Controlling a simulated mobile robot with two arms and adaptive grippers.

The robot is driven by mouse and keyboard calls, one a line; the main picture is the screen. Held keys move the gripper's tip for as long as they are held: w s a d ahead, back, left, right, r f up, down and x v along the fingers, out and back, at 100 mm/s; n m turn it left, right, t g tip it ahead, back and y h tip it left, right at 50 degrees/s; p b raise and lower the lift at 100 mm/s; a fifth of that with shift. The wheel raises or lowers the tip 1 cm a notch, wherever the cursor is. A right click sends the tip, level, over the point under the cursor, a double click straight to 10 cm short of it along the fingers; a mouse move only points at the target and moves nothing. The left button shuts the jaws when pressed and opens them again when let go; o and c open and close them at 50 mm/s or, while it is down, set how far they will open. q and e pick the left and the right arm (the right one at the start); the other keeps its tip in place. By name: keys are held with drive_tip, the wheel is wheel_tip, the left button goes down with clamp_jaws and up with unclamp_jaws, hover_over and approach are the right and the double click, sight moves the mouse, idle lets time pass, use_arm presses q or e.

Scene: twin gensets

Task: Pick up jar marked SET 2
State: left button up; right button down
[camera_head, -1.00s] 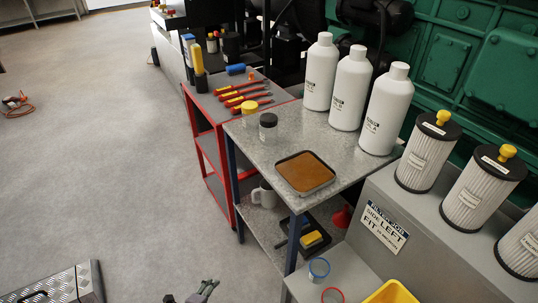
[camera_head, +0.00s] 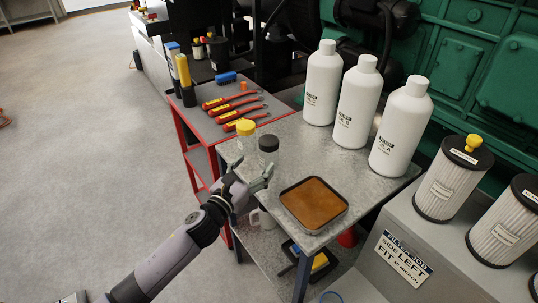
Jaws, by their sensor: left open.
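Two small jars stand side by side at the left corner of the grey metal table (camera_head: 312,160). One jar has a yellow lid (camera_head: 246,135). The other jar has a black lid (camera_head: 268,149) and stands just right of and nearer than the yellow one. Their labels are too small to read, so I cannot tell which is marked SET 2. My left gripper (camera_head: 254,172) is open and empty, at the table's near left edge, just short of the jars. It appears apart from both. My right gripper is not in view.
A square tray with a brown surface (camera_head: 313,204) lies right of the gripper. Three white bottles (camera_head: 356,105) stand along the back. A red-framed cart (camera_head: 190,135) with red-handled tools (camera_head: 233,107) adjoins at the left. Filters (camera_head: 452,180) stand at the right.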

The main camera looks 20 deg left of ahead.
sight(264, 156)
use_arm(q)
drive_tip(key=x, duration=0.9)
drive_tip(key=shift+f+p, duration=0.25)
drive_tip(key=shift+p, duration=0.05)
drive_tip(key=shift+s, duration=0.1)
drive_tip(key=c, duration=1.2)
